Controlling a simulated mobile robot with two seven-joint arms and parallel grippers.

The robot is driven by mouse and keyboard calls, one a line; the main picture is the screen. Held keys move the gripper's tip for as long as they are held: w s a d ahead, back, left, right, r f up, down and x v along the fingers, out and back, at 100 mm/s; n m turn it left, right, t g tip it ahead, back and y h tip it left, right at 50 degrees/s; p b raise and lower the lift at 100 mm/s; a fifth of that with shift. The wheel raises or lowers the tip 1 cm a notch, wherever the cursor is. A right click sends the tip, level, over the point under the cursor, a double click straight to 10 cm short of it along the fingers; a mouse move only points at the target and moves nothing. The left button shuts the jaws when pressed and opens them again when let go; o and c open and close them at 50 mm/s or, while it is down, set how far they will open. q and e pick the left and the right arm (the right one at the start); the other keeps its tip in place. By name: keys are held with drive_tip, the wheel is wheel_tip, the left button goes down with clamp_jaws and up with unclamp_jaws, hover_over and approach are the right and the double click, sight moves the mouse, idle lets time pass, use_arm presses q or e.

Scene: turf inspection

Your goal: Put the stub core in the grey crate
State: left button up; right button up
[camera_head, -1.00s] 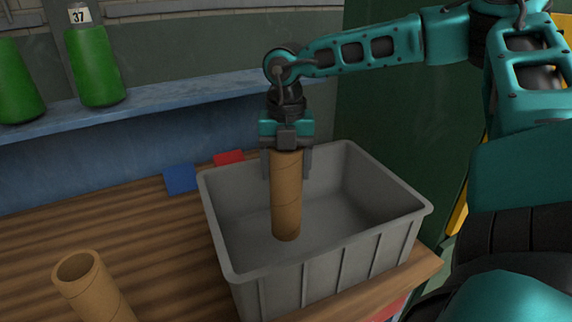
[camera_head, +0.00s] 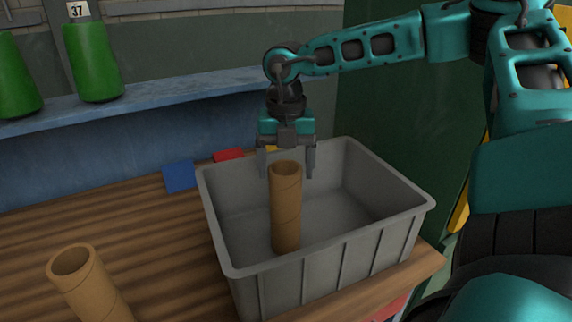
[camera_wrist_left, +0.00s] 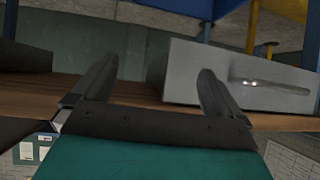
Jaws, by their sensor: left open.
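A brown cardboard core (camera_head: 286,212) stands upright inside the grey crate (camera_head: 330,265), in its left part. The core's top opening rises to about the height of the crate's far rim. My right gripper (camera_head: 289,174) is open, its fingers apart just above and behind the core's top, with nothing between them. A second cardboard core (camera_head: 90,287) stands on the table at the lower left, cut off by the picture's edge. My left gripper (camera_wrist_left: 156,80) shows only in the left wrist view, open and empty.
The wooden table (camera_head: 140,225) is clear between the second core and the crate. Blue (camera_head: 180,176) and red (camera_head: 228,155) flat pieces lie behind the crate. Green cones (camera_head: 94,62) stand on a blue ledge (camera_head: 150,98). The wrist view shows a grey box with a shiny handle (camera_wrist_left: 270,85).

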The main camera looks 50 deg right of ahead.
drive_tip(key=shift+o, duration=1)
drive_tip(key=shift+r+p, duration=0.4)
drive_tip(key=shift+p, duration=0.1)
wheel_tip(320, 180, up, 12)
drive_tip(key=shift+r+p, duration=0.2)
drive_tip(key=shift+p, duration=0.25)
drive_tip(key=shift+s, duration=0.1)
